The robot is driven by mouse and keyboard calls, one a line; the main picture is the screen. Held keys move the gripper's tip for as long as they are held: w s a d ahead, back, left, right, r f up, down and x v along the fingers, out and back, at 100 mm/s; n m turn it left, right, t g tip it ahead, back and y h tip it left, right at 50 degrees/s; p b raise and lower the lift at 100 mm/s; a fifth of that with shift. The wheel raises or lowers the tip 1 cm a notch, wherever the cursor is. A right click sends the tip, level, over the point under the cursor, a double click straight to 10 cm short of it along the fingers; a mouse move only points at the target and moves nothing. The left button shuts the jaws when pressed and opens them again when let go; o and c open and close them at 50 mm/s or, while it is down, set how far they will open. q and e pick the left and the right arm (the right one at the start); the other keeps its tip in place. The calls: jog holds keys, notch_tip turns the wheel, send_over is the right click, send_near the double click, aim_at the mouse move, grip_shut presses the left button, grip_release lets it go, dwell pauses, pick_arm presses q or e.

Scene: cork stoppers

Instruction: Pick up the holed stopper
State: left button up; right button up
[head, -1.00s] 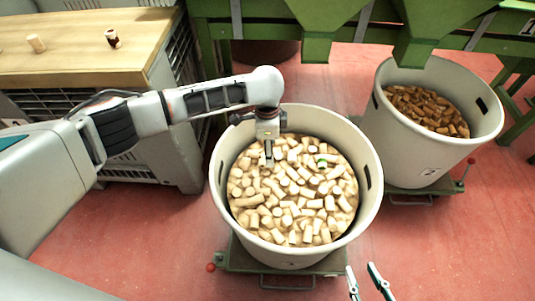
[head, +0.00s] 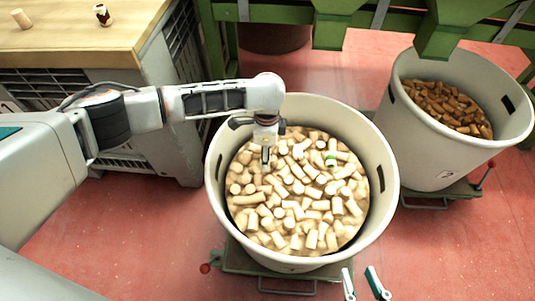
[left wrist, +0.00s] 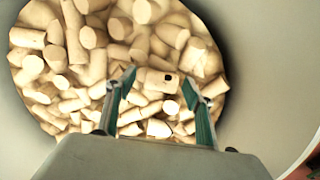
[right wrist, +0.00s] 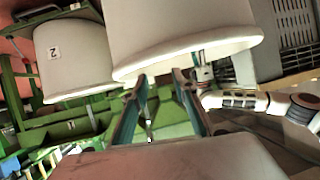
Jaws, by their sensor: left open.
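The holed stopper (left wrist: 160,80) is a pale cork with a small dark hole, lying on top of the pile. In the left wrist view it shows between the fingertips of my left gripper (left wrist: 159,77), which is open and empty; I cannot tell how far below them it lies. In the head view my left gripper (head: 265,153) points down into the large pale bin (head: 290,262), over the back left of the stoppers. I cannot pick out the hole there. My right gripper (head: 364,283) is open and empty, low in front of the bin; it also shows in the right wrist view (right wrist: 158,82).
The bin wall rises around the stoppers. A green-banded stopper (head: 331,159) lies to the right of my left gripper. A second bin (head: 425,145) with brown stoppers stands at the right.

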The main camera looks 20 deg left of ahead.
pick_arm(q)
jog(key=shift+r, duration=0.25)
jog(key=c, duration=0.8)
